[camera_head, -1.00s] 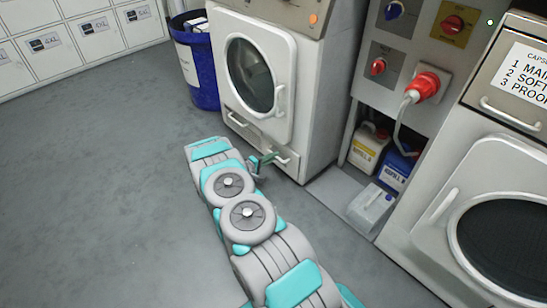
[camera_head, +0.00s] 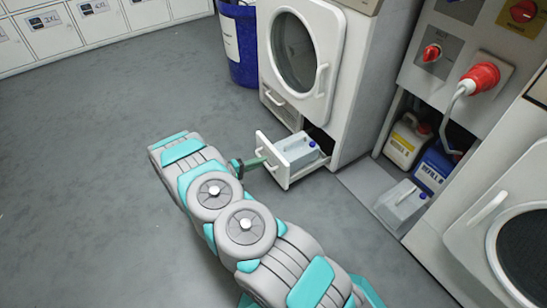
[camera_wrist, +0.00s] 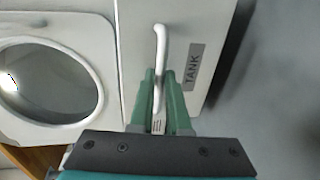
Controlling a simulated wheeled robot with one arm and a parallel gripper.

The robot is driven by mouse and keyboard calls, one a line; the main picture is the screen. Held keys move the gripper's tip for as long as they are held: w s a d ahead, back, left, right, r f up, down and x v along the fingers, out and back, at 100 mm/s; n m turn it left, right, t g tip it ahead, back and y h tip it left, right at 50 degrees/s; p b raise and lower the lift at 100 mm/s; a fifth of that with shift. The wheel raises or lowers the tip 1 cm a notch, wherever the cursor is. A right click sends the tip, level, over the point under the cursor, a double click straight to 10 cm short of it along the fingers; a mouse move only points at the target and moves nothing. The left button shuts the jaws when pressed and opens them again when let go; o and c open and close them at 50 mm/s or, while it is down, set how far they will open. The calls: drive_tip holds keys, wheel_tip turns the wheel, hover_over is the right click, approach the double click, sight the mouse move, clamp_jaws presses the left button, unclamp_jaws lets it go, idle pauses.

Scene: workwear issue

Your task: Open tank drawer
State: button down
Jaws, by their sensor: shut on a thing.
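In the wrist view the drawer front carries a TANK label (camera_wrist: 193,67) beside a white bar handle (camera_wrist: 161,42). My gripper (camera_wrist: 161,95) has its green fingers on either side of this handle and is shut on it. In the head view my gripper (camera_head: 254,163) is at the drawer front, its fingertips partly hidden.
A blue bin (camera_head: 240,50) stands left of the machine. At right, a white jug (camera_head: 405,142), a blue jug (camera_head: 435,167) and a clear container (camera_head: 400,203) are under a panel with a red plug (camera_head: 480,77). White lockers (camera_head: 95,25) line the back. Floor at left is clear.

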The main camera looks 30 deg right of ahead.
drive_tip(key=shift+f+v, duration=0.15)
drive_tip(key=shift+v, duration=0.6)
drive_tip(key=shift+f+v, duration=0.15)
drive_tip(key=shift+v, duration=0.55)
drive_tip(key=shift+a, duration=0.15)
drive_tip(key=c, duration=0.9)
unclamp_jaws()
drive_tip(key=shift+a, duration=0.1)
drive_tip(key=shift+v, duration=3.9)
